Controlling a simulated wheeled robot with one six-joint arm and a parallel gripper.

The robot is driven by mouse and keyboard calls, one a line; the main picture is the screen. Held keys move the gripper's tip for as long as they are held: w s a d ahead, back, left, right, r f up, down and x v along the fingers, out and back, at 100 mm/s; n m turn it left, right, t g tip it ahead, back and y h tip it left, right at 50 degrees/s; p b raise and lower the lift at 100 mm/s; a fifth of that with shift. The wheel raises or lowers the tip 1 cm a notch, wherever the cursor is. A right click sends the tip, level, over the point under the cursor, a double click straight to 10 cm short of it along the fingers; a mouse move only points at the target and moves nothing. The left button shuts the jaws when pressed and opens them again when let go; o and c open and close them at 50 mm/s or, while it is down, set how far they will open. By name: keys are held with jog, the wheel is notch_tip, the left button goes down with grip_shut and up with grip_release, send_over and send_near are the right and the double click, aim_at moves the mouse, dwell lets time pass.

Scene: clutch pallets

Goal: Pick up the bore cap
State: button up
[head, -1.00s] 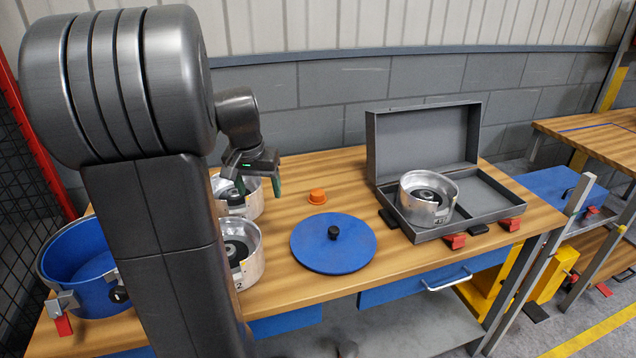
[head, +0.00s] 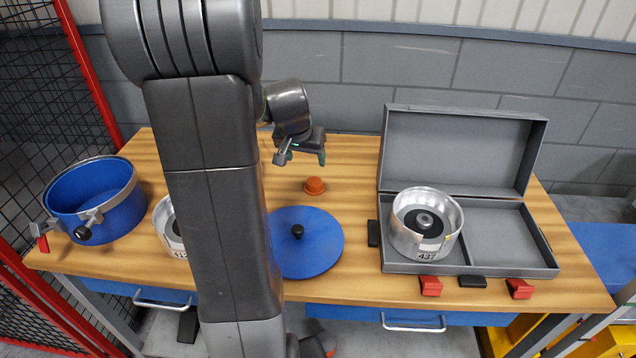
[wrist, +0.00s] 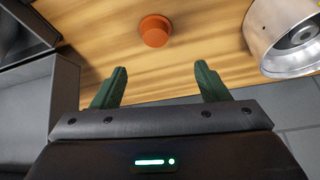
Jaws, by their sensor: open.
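The orange bore cap (head: 314,186) sits on the wooden table behind the blue lid, and it also shows in the wrist view (wrist: 155,31), ahead of the fingers. My gripper (head: 305,157) is above the table, behind the cap in the head view. Its green fingers are spread apart and empty in the wrist view (wrist: 160,88). Nothing is between them, and the cap is apart from them.
A round blue lid (head: 318,250) with a black knob lies in front of the cap. An open grey case (head: 515,268) at right holds a metal housing (head: 408,243) marked 437. A blue pot (head: 125,215) stands at left. Another metal housing (head: 166,228) is partly hidden by my arm.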

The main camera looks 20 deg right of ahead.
send_over(314, 181)
jog(key=s+a, duration=0.1)
jog(key=a, duration=0.1)
jog(key=f, duration=0.7)
jog(key=shift+s, duration=0.2)
jog(key=shift+s+d+p+x, duration=0.1)
jog(key=shift+s+p+x, duration=0.2)
jog(key=shift+x, duration=1.05)
jog(key=shift+s+d+p+x, duration=0.1)
jog(key=shift+p+x, duration=0.25)
jog(key=shift+x, duration=0.95)
jog(key=c, duration=1.1)
